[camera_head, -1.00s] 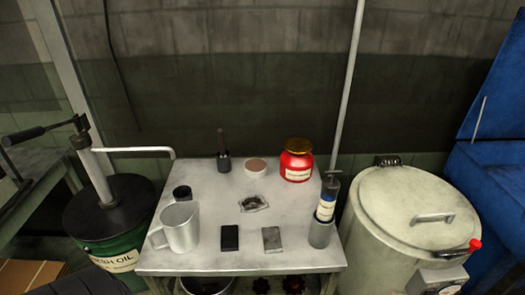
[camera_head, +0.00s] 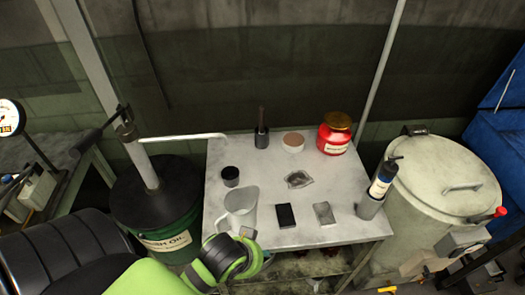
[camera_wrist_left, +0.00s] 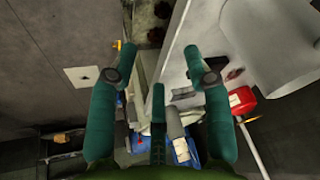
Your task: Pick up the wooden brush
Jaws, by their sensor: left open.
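The likely wooden brush (camera_head: 262,130) stands upright at the back of the grey table, a thin brown handle above a dark lower part. Whether that part is bristles or a holder cannot be told. In the head view my left arm comes in from the lower left and ends at the table's front left corner, beside the metal jug; its fingers do not show clearly there. In the left wrist view my left gripper (camera_wrist_left: 158,55) is open, its teal fingers spread with nothing between them. The brush cannot be made out there. My right gripper is not in view.
A green drum (camera_head: 165,235) stands left, a large lidded pot (camera_head: 445,180) right.

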